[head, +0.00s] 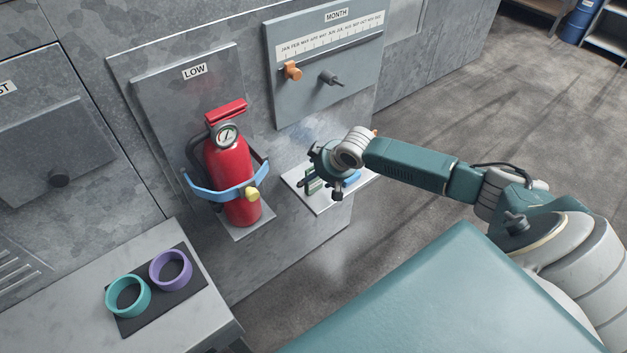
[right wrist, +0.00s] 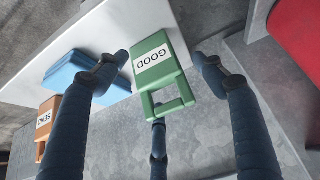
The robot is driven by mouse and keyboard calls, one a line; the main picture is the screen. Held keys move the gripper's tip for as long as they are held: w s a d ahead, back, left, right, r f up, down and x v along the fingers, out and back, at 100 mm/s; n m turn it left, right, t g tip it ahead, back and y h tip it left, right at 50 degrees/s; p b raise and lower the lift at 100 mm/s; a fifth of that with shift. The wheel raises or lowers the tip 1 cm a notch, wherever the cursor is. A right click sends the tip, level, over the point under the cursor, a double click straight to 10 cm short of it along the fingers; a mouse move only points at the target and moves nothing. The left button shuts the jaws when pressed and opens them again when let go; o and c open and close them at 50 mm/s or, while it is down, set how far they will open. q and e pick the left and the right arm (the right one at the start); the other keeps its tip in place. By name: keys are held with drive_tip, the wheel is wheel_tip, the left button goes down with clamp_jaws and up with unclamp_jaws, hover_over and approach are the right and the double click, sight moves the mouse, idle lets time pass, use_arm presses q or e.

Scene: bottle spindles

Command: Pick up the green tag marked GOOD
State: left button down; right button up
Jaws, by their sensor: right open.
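The green tag marked GOOD (right wrist: 153,62) has a white label and an open loop handle. In the right wrist view it lies between the spread fingers of my right gripper (right wrist: 159,68), at the edge of a pale shelf, with its loop toward the lower finger. I see no finger clearly closed on it. In the head view, my right gripper (head: 322,186) is over the small shelf (head: 323,207) and hides most of the tag (head: 313,187). My left gripper is not in view.
A blue block (right wrist: 70,72) and an orange tag marked SEND (right wrist: 46,124) are beside the green tag. A red fire extinguisher (head: 229,165) in a blue strap stands left of the shelf. A side table (head: 190,318) holds teal (head: 127,297) and purple (head: 170,270) rings.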

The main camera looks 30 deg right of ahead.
drive_tip(key=shift+c, duration=0.2)
clamp_jaws()
drive_tip(key=shift+r, duration=0.1)
